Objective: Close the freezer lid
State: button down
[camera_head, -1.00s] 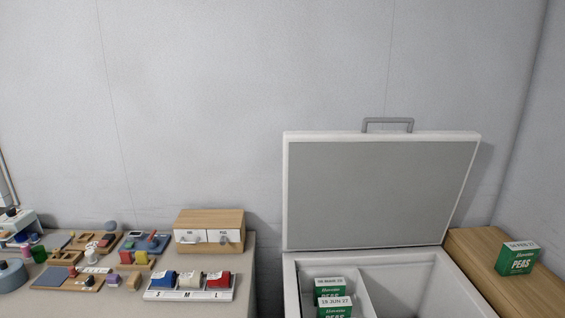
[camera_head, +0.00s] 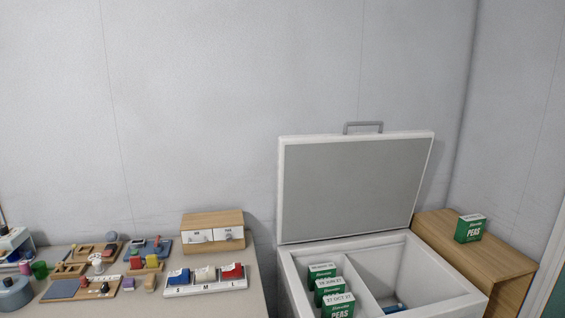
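The freezer lid (camera_head: 352,188) stands open and upright at the back of the white chest freezer (camera_head: 455,304), right of centre. Its grey inner face is turned toward me. A grey handle (camera_head: 363,125) sticks up from the lid's top edge. Inside the freezer, several green pea boxes (camera_head: 330,289) stand in the left compartment. A divider (camera_head: 362,284) separates it from the right compartment, where a small blue item (camera_head: 396,308) lies partly cut off by the picture edge. My gripper is not in view.
A wooden cabinet (camera_head: 490,262) stands against the freezer's right side with one pea box (camera_head: 470,228) on top. A table (camera_head: 226,307) at left holds a small wooden drawer unit (camera_head: 212,220), a tray of coloured items (camera_head: 205,290) and many small objects. A gap separates table and freezer.

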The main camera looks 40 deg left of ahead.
aim_at(344, 184)
jog(key=z, duration=1.4)
jog(key=k, duration=0.1)
jog(key=u, duration=3.15)
